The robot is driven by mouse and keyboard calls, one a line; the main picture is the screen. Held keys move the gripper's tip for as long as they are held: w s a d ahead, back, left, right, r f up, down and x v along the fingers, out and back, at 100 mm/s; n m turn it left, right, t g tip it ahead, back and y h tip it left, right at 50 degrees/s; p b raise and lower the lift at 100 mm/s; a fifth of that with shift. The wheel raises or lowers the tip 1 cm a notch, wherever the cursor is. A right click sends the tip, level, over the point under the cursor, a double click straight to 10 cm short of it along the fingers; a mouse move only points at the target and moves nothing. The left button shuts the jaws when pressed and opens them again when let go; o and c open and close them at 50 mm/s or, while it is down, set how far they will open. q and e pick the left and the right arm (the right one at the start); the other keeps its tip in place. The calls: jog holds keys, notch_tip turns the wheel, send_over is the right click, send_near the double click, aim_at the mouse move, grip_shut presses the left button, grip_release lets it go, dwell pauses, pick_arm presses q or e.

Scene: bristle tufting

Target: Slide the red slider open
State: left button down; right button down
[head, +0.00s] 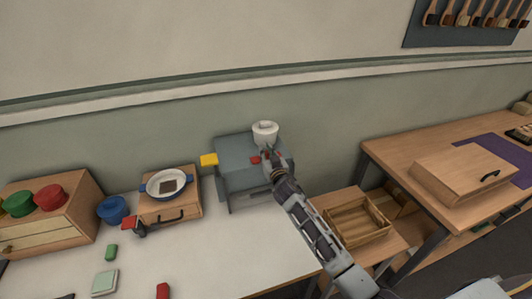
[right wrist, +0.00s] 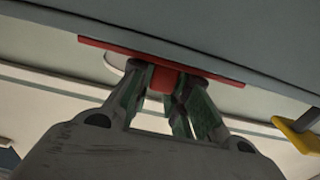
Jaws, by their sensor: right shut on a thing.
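The red slider (head: 256,160) is on the top front of a grey-blue machine (head: 238,180) that stands at the back of the white table. In the right wrist view the slider (right wrist: 110,46) is a long flat red strip with a red knob (right wrist: 164,80) at its middle. My right gripper (head: 268,153) reaches the machine from the lower right and covers part of the slider. In the right wrist view its fingers (right wrist: 164,84) are closed on the red knob from both sides. My left gripper is not in view.
A white round container (head: 265,131) sits on the machine just behind my gripper. A yellow part (head: 208,160) sticks out at the machine's left. A wooden box with a pan (head: 168,184) stands left, and a wooden crate (head: 356,222) right.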

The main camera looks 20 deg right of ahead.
aim_at(238, 165)
jog(key=shift+a, duration=0.1)
